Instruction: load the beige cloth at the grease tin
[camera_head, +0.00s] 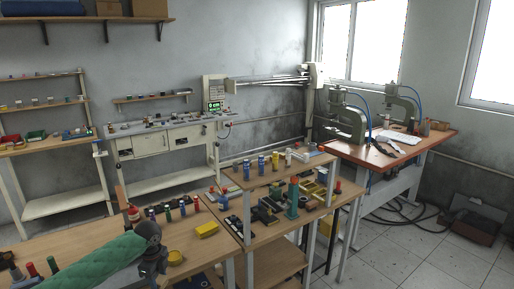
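A green quilted sleeve enters from the lower left and ends in a dark grey wrist, which I take for my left arm. My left gripper (155,268) hangs over the near workbench; its fingers are too small and dark to tell whether they are open or shut. A small round yellow tin (175,257) stands just right of it, apparently apart; I cannot tell if it is the grease tin. A yellow block or folded cloth (207,229) lies farther right on the bench. I cannot make out a clearly beige cloth. My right gripper is not in view.
Several coloured bottles (168,212) stand in a row behind the yellow tin. A raised shelf (268,180) with cans and a green pillar tool (293,198) stands to the right. Two presses sit on the far right table (385,155). Bare wood shows at the bench front (215,255).

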